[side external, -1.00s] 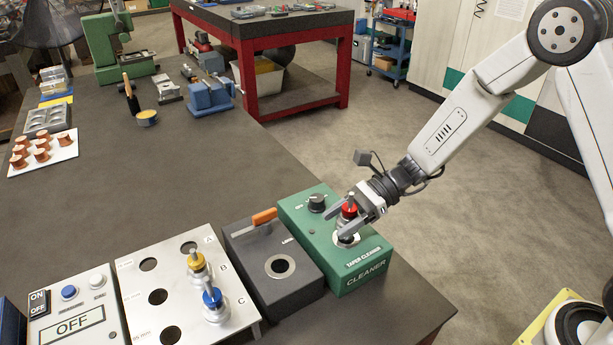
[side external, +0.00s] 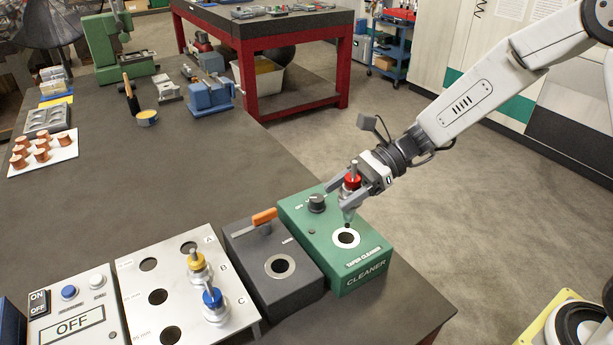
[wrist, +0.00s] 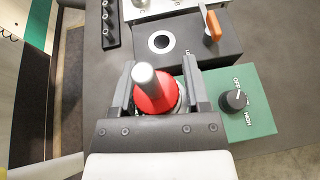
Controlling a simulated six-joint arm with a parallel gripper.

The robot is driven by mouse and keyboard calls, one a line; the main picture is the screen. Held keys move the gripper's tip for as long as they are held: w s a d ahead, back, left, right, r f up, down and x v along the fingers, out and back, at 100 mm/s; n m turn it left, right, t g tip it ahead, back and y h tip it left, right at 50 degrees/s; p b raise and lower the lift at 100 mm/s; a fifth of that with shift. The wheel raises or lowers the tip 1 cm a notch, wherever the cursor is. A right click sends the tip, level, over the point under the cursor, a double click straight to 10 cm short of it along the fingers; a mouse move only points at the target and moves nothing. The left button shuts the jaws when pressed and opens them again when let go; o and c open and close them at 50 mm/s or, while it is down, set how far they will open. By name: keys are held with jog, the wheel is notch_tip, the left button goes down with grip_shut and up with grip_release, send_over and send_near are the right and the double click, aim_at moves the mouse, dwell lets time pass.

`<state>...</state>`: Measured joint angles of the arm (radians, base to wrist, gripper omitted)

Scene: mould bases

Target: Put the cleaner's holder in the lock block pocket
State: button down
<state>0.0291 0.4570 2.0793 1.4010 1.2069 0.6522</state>
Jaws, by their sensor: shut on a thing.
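My gripper (side external: 357,188) is shut on the red-collared holder (side external: 352,181), which has a grey pin on top and a dark taper below. The holder hangs upright above the green cleaner box (side external: 318,240), with its tip a little above and beside the cleaner's open round socket (side external: 346,238). The wrist view shows the red holder (wrist: 157,95) between the two fingers. The lock block (side external: 272,292) is a dark grey box just left of the cleaner. Its round pocket (side external: 280,266) is empty, and the orange lever (side external: 264,217) lies at its back. The pocket also shows in the wrist view (wrist: 161,42).
A metal rack plate (side external: 135,300) left of the lock block has yellow (side external: 198,265) and blue (side external: 213,299) holders standing in it and several empty holes. The cleaner's black knob (side external: 316,203) rises near the gripper.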

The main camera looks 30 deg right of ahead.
aim_at(272, 261)
jog(key=shift+a, duration=0.1)
jog(key=a+r+n+g, duration=0.3)
jog(key=a+n+g, duration=0.1)
jog(key=a, duration=1)
jog(key=shift+w+g+h, duration=0.2)
jog(key=shift+g+h, duration=0.1)
jog(key=shift+g, duration=0.3)
jog(key=shift+f, duration=0.1)
jog(key=shift+f, duration=6)
jog(key=shift+f, duration=0.1)
grip_release()
jog(key=shift+f, duration=0.1)
jog(key=shift+d, duration=0.1)
jog(key=shift+v, duration=3.85)
